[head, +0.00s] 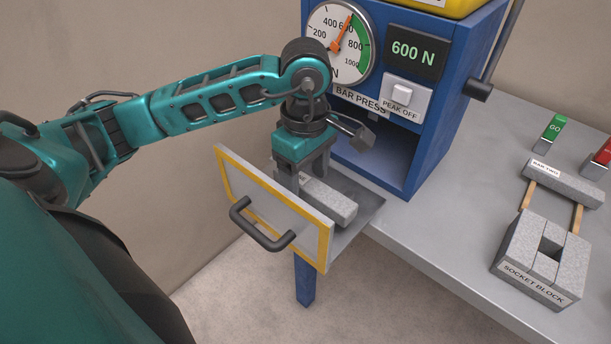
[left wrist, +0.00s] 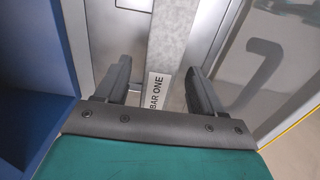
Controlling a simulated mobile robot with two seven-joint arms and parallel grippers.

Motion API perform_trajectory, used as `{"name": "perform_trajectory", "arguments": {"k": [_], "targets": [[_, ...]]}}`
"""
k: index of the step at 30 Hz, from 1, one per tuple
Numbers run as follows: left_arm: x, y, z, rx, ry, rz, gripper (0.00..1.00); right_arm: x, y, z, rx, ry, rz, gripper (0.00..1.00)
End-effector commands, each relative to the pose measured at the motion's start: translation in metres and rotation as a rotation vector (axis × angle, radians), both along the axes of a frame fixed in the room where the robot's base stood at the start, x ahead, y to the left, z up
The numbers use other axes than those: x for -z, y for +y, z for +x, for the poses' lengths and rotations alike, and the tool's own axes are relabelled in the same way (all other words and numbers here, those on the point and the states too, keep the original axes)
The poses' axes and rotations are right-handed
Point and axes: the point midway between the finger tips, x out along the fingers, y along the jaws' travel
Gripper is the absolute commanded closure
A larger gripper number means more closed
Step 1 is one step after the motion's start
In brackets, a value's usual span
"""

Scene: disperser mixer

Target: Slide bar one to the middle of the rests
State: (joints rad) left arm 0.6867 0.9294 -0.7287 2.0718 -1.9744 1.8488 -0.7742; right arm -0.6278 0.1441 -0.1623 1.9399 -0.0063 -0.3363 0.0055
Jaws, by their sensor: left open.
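Bar one (head: 337,205) is a speckled grey block lying in the pulled-out tray (head: 368,208) of the blue bar press (head: 432,140). My left gripper (head: 306,178) is open and points down over the bar's far-left part, partly hiding it. In the left wrist view, bar one (left wrist: 170,40) runs between the two spread fingers, with a gap on each side near its "BAR ONE" label. The rests under the bar cannot be made out clearly. My right gripper is not in view.
A yellow-edged front panel (head: 305,233) with a dark handle (head: 262,237) stands close beside my left gripper. The press housing rises behind it. Bar two (head: 563,183), a socket block (head: 537,282) and a green GO block (head: 549,134) are on the table at right.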

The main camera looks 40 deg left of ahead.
Motion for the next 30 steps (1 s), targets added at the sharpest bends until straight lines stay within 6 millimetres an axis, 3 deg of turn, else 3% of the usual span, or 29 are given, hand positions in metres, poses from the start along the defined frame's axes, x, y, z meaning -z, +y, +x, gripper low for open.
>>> {"name": "perform_trajectory", "arguments": {"k": [12, 30], "targets": [[0.0068, -0.0001, -0.0003, 0.001, 0.001, 0.000, 0.34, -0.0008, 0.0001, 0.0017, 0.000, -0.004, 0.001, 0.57], [0.0065, -0.0001, -0.0002, 0.001, 0.001, 0.000, 0.91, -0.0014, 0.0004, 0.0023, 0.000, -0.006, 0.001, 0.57]]}}
